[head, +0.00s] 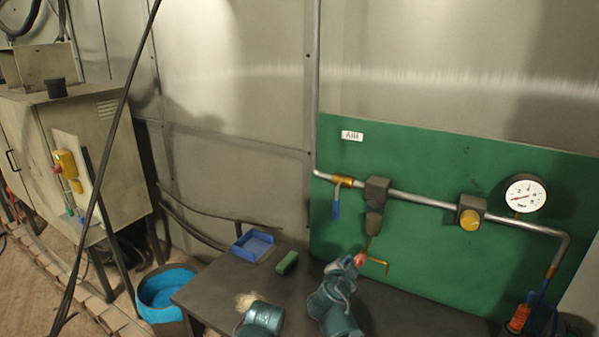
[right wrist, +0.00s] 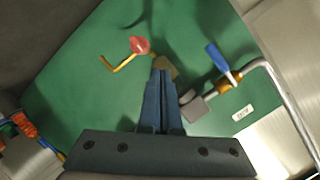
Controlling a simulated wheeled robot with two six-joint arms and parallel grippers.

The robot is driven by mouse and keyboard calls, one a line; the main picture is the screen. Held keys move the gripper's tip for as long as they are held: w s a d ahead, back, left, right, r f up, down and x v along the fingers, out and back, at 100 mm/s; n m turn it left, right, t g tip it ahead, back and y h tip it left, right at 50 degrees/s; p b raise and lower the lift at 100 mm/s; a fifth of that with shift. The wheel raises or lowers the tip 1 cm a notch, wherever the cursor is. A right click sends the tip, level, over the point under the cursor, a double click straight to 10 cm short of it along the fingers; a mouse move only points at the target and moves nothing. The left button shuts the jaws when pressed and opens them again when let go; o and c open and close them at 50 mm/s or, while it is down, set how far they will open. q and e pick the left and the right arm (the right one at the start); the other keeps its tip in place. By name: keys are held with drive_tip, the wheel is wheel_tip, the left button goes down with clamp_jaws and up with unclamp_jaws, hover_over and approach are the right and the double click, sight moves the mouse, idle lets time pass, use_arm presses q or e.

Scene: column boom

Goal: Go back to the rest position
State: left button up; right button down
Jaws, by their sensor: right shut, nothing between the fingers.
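My right gripper (head: 347,268) is in front of the green panel (head: 440,265), near a red round piece (head: 360,259) and a yellow bent rod (head: 376,262) below the valve. In the right wrist view its blue fingers (right wrist: 161,78) are together with nothing between them. The red piece (right wrist: 140,45) and the yellow rod (right wrist: 118,63) show just beyond the fingertips and to the left. The fingers overlap the view of the grey fitting; I cannot tell whether they touch it. My left gripper is not seen.
A pipe (head: 420,201) with a blue-handled valve (head: 336,208), a yellow knob (head: 470,219) and a gauge (head: 525,196) crosses the panel. The dark table (head: 215,285) holds a blue tray (head: 252,246) and a green block (head: 287,263). A blue-lined bucket (head: 168,289) stands left.

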drive_tip(key=s+a+f+n+g+y, duration=0.1)
drive_tip(key=s+a+f+n+g, duration=0.3)
drive_tip(key=s+f+n, duration=0.1)
drive_tip(key=s+a+f+n+g+y+b, duration=0.1)
drive_tip(key=s+a+f+n+g, duration=0.3)
drive_tip(key=s, duration=0.6)
drive_tip(key=s+a+f+n+g+y+b, duration=0.1)
drive_tip(key=s+a+f+n+g, duration=0.3)
drive_tip(key=s+f+n, duration=0.4)
drive_tip(key=shift+n+g+y, duration=0.5)
drive_tip(key=shift+y, duration=0.4)
drive_tip(key=shift+s+f, duration=0.1)
